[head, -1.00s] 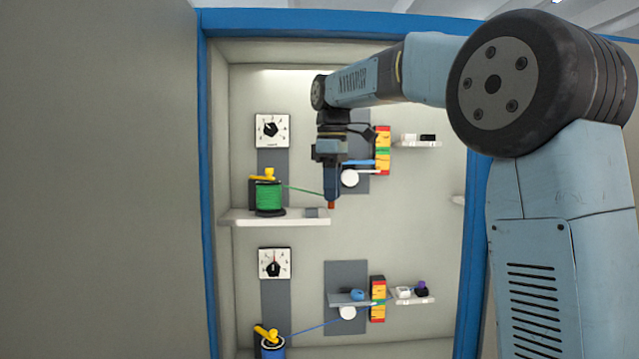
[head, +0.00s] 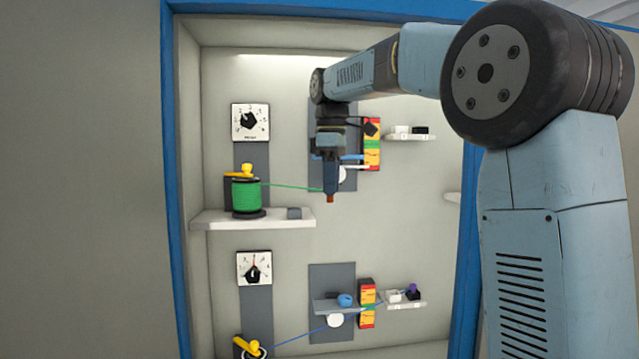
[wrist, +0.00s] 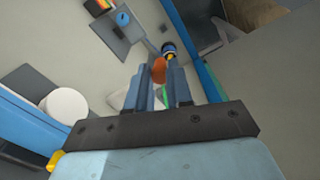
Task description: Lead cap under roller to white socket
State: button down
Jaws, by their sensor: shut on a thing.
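My gripper (head: 330,193) points down and is shut on an orange-brown cap (head: 330,199), which also shows between the fingers in the wrist view (wrist: 159,70). A green cable (head: 290,187) runs from the green spool (head: 246,196) to my gripper. The upper white roller (head: 343,176) is partly hidden behind the gripper, just right of it; a white disc, likely this roller, shows at left in the wrist view (wrist: 66,106). The cap hangs slightly below the roller's level. A white socket block (head: 401,129) sits beside a black one (head: 420,130) on the upper right shelf.
The spool shelf (head: 265,222) ends left of my gripper. A red-yellow-green block (head: 372,152) stands between roller and sockets. Below are a lower white roller (head: 335,320), a small shelf (head: 330,307) and a blue cable (head: 298,336). Space directly under the gripper is clear.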

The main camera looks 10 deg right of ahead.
jog(key=d, duration=1.1)
jog(key=shift+d, duration=0.25)
dwell(0.6)
